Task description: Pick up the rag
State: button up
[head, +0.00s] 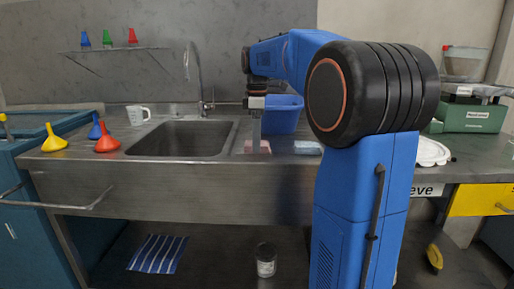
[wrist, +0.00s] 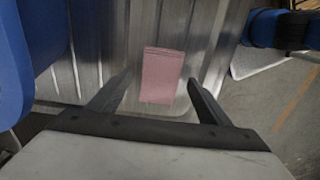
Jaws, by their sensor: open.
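The rag, a small pink folded cloth (wrist: 162,75), lies flat on the ribbed steel drainboard, seen between and beyond my fingers in the wrist view. In the head view the pink cloth (head: 262,147) shows just right of the sink basin, partly hidden by my gripper. My gripper (wrist: 160,80) is open and empty and points down above the cloth. The gap between the fingers looks wider than the cloth. I cannot tell the exact height above it.
A striped cloth (head: 158,253) and jar (head: 265,260) are below.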

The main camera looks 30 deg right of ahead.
jog(key=shift+f, duration=0.3)
jog(key=shift+c, duration=0.4)
jog(key=c, duration=1)
jog(key=shift+r, duration=0.15)
jog(key=shift+c, duration=0.2)
notch_tip(320, 180, up, 10)
jog(key=shift+o, duration=0.4)
